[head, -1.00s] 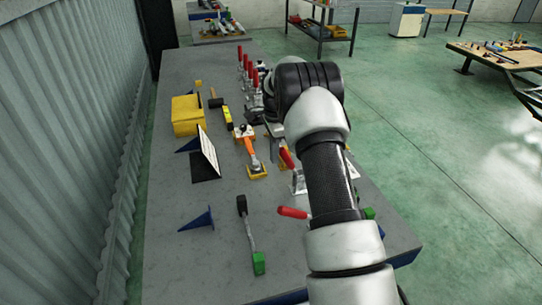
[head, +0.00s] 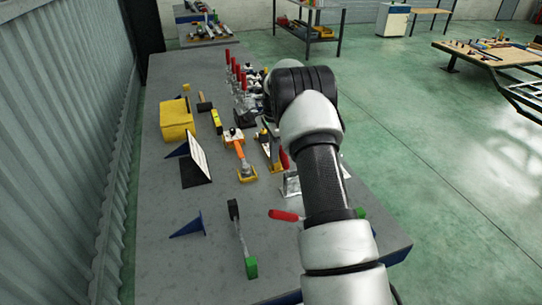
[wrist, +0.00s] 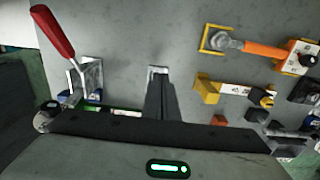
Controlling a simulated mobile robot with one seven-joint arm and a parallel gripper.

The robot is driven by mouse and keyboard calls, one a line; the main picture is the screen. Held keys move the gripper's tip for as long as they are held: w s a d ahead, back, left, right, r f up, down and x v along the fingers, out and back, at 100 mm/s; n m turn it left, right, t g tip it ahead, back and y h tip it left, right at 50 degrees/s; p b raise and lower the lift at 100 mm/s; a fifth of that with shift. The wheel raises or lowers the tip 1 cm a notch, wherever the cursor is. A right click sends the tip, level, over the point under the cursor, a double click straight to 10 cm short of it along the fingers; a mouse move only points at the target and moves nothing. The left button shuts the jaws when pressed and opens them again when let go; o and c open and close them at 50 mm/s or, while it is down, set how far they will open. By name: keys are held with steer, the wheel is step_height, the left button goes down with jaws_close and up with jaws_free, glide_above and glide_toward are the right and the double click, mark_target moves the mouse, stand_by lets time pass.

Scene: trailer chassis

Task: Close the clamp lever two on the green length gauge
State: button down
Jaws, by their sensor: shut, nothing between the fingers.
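The green length gauge shows only as a narrow green strip (wrist: 125,110) behind my gripper in the wrist view, and as a green bit (head: 360,213) beside my arm in the head view. A clamp lever with a red grip (head: 285,215) sticks out left of my arm; in the wrist view the red grip (wrist: 53,32) stands raised over its metal clamp. A further red grip (head: 284,158) shows close against my arm. My gripper (wrist: 158,78) is shut and empty, its fingers over a small metal plate; I cannot tell whether they touch it. The gauge is mostly hidden.
An orange-handled tool (head: 240,152) and a yellow-and-black tool (head: 268,148) lie near my arm. Several red-handled clamps stand farther back. A yellow box (head: 177,119), a blue wedge (head: 188,226) and a black-and-green tool (head: 241,240) are on the grey bench (head: 160,260).

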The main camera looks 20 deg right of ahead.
steer(key=shift+d+r, duration=0.1)
steer(key=shift+d, duration=0.25)
steer(key=shift+d+r, duration=0.1)
steer(key=shift+d, duration=0.65)
steer(key=shift+a+r+p, duration=0.15)
steer(key=shift+r+p, duration=1.3)
steer(key=shift+r, duration=2.5)
